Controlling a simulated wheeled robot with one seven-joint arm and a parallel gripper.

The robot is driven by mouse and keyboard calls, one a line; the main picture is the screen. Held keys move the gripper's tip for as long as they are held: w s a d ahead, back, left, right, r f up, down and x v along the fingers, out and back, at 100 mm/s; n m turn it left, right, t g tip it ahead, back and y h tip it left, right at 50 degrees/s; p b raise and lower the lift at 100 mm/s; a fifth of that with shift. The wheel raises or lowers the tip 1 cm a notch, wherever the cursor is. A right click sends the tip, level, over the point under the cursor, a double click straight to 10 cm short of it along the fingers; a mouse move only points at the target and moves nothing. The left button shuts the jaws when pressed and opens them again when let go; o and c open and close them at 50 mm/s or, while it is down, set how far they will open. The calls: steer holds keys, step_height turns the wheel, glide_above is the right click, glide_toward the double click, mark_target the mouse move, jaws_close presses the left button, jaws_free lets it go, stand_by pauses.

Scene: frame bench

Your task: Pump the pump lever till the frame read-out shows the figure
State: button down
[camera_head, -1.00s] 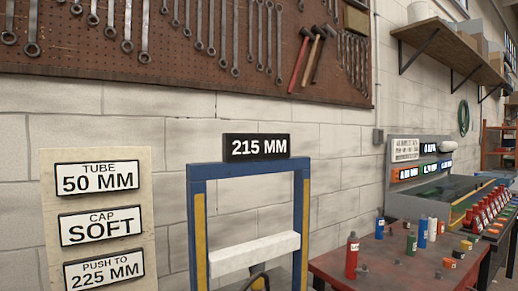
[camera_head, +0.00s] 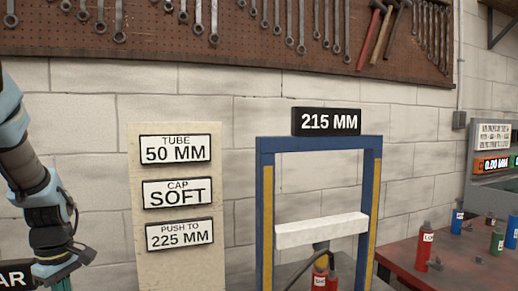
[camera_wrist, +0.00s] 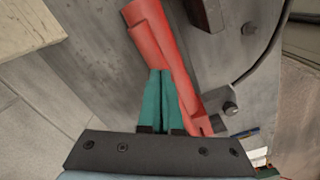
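The frame read-out (camera_head: 331,121) shows 215 MM on top of the blue press frame (camera_head: 265,215). The card board (camera_head: 175,265) has a plate (camera_head: 179,235) reading PUSH TO 225 MM. My gripper is low at the left of the head view (camera_head: 62,284), left of the board. In the wrist view its two teal fingers (camera_wrist: 162,72) are together with nothing visible between them. A long red bar (camera_wrist: 172,60), seemingly the pump lever, runs right beside the fingers. I cannot tell whether they touch it. The pump is not visible in the head view.
A white crossbar (camera_head: 320,231) spans the frame, with a red item (camera_head: 320,275) below it. A red table (camera_head: 405,262) with several small bottles stands at the right. In the wrist view a dark cable (camera_wrist: 268,60) curves past the red bar.

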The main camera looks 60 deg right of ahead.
step_height(320, 180, down, 2)
steer(key=shift+f+b, duration=0.2)
steer(key=shift+b, duration=0.25)
step_height(320, 180, up, 8)
steer(key=p, duration=0.7)
steer(key=shift+r, duration=0.15)
steer(key=shift+f, duration=0.2)
steer(key=shift+f+b, duration=2.4)
steer(key=shift+f, duration=1.6)
step_height(320, 180, up, 8)
steer(key=p, duration=0.6)
steer(key=shift+r+p, duration=0.2)
steer(key=shift+p, duration=0.2)
steer(key=shift+f, duration=0.2)
